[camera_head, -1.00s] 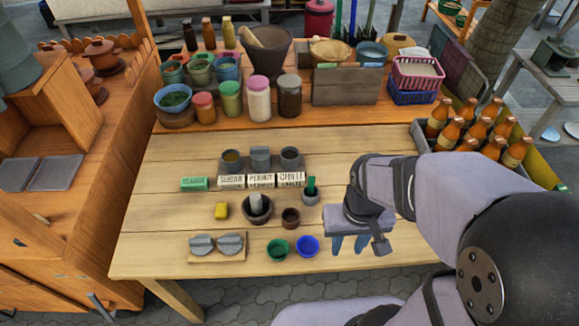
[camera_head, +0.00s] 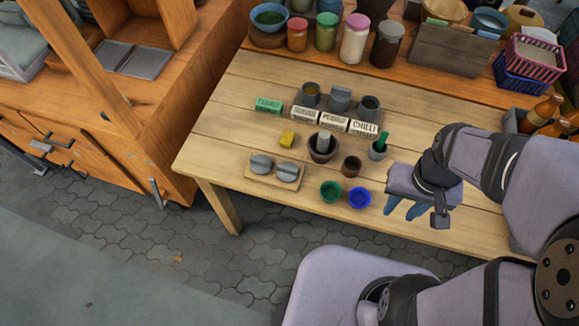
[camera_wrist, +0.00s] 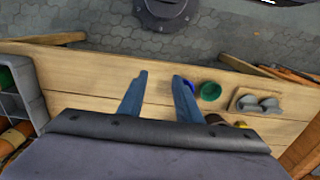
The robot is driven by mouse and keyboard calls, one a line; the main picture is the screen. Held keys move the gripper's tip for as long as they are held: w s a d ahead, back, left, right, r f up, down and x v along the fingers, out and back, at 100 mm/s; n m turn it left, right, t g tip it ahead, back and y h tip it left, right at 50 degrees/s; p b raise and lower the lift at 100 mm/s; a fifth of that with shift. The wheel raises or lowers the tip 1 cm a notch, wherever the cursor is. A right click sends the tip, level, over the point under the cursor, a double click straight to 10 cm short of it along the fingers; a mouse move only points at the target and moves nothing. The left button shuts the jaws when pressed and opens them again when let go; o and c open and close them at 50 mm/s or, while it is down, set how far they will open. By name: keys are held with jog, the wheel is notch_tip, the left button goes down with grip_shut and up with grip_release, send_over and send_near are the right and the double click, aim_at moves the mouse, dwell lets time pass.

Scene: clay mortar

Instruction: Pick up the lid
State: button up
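Two round grey lids with raised ridges, a left one (camera_head: 261,164) and a right one (camera_head: 288,172), lie side by side on a small wooden board (camera_head: 252,176) near the table's front left. They also show at the right in the wrist view (camera_wrist: 270,105). Behind the labels stand three grey pots. The left pot (camera_head: 310,95) and right pot (camera_head: 369,107) look open; the middle pot (camera_head: 340,99) looks covered. My gripper (camera_head: 404,209) is above the table's front right, well right of the lids. Its blue fingers are apart and empty in the wrist view (camera_wrist: 160,79).
Between gripper and lids stand a blue bowl (camera_head: 360,198), a green bowl (camera_head: 331,191) and a brown cup (camera_head: 351,166). A dark mortar (camera_head: 323,155), yellow block (camera_head: 287,138) and grey cup (camera_head: 377,153) stand behind. Bottles (camera_head: 545,110) are at the right.

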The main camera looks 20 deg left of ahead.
jog(key=shift+o, duration=0.4)
dwell(0.3)
jog(key=n+h+b, duration=0.5)
jog(key=n, duration=1.3)
send_over(287, 167)
jog(key=a, duration=0.3)
notch_tip(287, 167, down, 4)
jog(key=shift+d+f, duration=0.1)
jog(key=shift+x, duration=0.95)
jog(key=shift+y, duration=0.3)
jog(key=shift+a+p+x, duration=0.15)
jog(key=shift+p+x, duration=0.3)
jog(key=shift+x, duration=0.9)
jog(key=shift+a+p+x, duration=0.1)
jog(key=shift+p+x, duration=0.3)
jog(key=shift+x, duration=0.95)
jog(key=shift+f, duration=0.1)
grip_shut()
